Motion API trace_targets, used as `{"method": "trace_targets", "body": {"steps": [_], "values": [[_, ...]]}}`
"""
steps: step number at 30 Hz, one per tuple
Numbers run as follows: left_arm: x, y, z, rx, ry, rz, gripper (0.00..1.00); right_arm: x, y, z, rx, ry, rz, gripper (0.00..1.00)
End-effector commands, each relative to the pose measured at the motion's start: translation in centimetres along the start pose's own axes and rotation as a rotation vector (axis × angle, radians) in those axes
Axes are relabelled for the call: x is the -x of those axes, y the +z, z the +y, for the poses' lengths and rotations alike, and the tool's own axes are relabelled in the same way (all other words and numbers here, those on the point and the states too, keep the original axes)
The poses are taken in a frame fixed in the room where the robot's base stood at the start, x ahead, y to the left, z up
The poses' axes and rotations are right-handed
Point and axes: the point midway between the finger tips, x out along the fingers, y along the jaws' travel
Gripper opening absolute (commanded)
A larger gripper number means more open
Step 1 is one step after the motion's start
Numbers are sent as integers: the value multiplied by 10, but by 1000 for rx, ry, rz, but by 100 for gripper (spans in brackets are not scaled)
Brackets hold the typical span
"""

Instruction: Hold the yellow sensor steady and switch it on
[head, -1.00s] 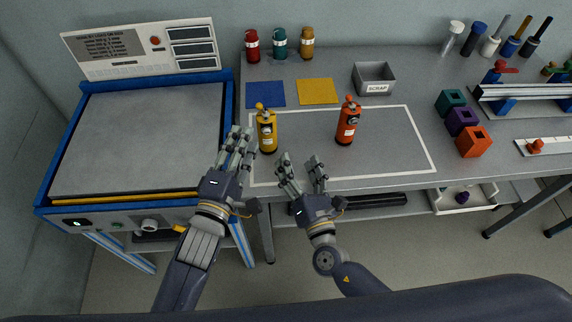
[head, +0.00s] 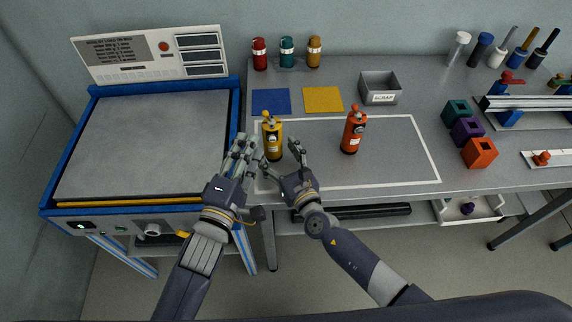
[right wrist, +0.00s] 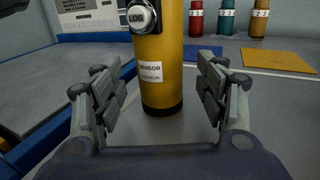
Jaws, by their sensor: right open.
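The yellow sensor (head: 272,141) stands upright at the left end of the white-outlined area on the grey bench. In the right wrist view the sensor (right wrist: 163,70) shows a white label and a round silver LOG button (right wrist: 139,16) on its front. My right gripper (head: 284,158) is open in front of it; its fingers (right wrist: 162,88) stand apart on either side of the sensor's lower body. My left gripper (head: 243,148) is just left of the sensor, its fingers pointing towards the bench's back; whether it touches the sensor I cannot tell.
An orange sensor (head: 354,131) stands to the right inside the outline. Blue (head: 271,101) and yellow (head: 323,99) mats and a scrap tray (head: 380,88) lie behind. Several coloured bottles stand at the back. A blue-framed machine (head: 140,140) is at the left.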

Motion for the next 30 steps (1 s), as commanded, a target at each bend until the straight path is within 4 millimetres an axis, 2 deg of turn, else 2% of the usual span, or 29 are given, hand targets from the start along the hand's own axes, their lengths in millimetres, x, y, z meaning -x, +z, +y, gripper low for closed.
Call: {"method": "trace_targets", "body": {"steps": [3,7,18,20,25,28,30], "values": [[0,0,0,0,0,0,33,-18,0,0,1,0,0,66],[0,0,0,0,0,0,33,-28,1,0,0,0,-1,66],[0,0,0,0,0,0,33,-33,0,0,-1,0,0,66],[0,0,0,0,0,0,33,-33,0,0,-1,0,0,55],[0,0,0,0,0,0,33,-32,0,0,-1,0,0,16],[0,0,0,0,0,0,31,-32,0,0,-1,0,0,14],[0,0,0,-5,0,-1,15,-32,0,0,-1,0,0,14]]}}
